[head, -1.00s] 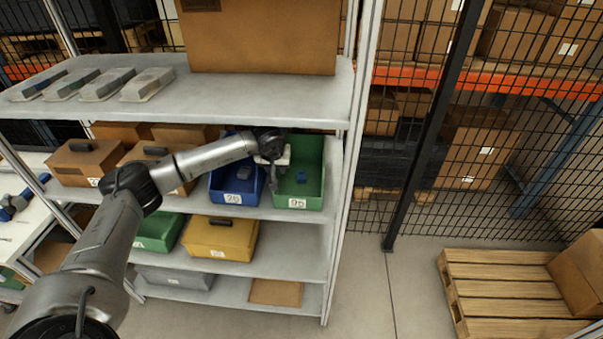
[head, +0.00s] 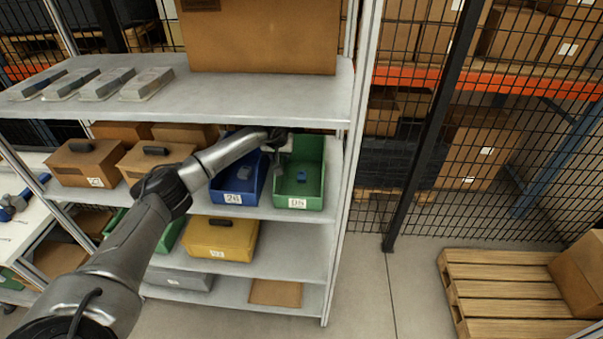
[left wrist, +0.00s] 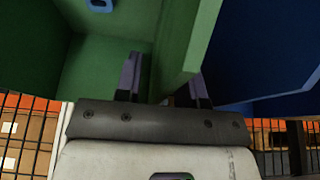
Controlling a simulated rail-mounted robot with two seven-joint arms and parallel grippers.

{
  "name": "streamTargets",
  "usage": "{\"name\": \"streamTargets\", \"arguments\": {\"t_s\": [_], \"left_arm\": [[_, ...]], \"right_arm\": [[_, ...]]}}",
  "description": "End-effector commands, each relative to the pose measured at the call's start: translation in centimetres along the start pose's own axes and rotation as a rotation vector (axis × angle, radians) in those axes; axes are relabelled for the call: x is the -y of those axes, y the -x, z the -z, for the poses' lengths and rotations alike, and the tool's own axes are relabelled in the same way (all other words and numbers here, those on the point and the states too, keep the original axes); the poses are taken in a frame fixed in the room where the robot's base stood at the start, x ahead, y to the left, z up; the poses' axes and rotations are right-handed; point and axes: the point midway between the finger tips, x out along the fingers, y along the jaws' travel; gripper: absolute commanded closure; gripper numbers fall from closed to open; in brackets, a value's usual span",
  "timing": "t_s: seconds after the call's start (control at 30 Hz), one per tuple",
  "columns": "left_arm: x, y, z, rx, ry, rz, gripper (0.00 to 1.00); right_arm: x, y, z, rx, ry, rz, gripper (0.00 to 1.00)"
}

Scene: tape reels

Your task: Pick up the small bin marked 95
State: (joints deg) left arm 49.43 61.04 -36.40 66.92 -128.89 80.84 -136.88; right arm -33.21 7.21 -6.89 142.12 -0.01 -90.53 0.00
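A green open bin (head: 298,188) stands at the right end of the middle shelf. Its small white label seems to read 95, but it is blurred. A blue open bin (head: 235,184) with a label like 26 stands to its left. My left gripper (head: 279,166) is over the green bin's left side. In the left wrist view its two fingers (left wrist: 164,82) are apart, one on each side of the green bin's wall (left wrist: 185,55). I cannot see them pressing on the wall. The fingertips are partly hidden in the head view. My right gripper is out of view.
The upper shelf (head: 230,100) lies close above the bins. Brown boxes (head: 88,162) stand left of the blue bin. A yellow bin (head: 220,238) sits on the shelf below. A shelf post (head: 350,150) and a mesh fence (head: 420,130) are on the right.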

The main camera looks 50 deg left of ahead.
Motion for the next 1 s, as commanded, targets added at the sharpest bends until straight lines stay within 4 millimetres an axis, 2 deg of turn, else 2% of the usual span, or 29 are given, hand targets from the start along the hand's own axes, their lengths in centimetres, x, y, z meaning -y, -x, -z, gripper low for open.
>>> {"name": "streamTargets", "arguments": {"t_s": [0.27,0.63,1.0], "left_arm": [[-0.01,-0.14,0.0,-0.001,0.0,0.0,0.64],[0.0,-0.14,-0.02,0.0,0.0,0.0,0.99],[0.01,-0.14,-0.01,0.0,0.0,0.0,1.0]], "right_arm": [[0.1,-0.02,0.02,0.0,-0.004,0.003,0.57],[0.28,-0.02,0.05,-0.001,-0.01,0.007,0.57],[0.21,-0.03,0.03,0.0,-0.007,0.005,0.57]]}}
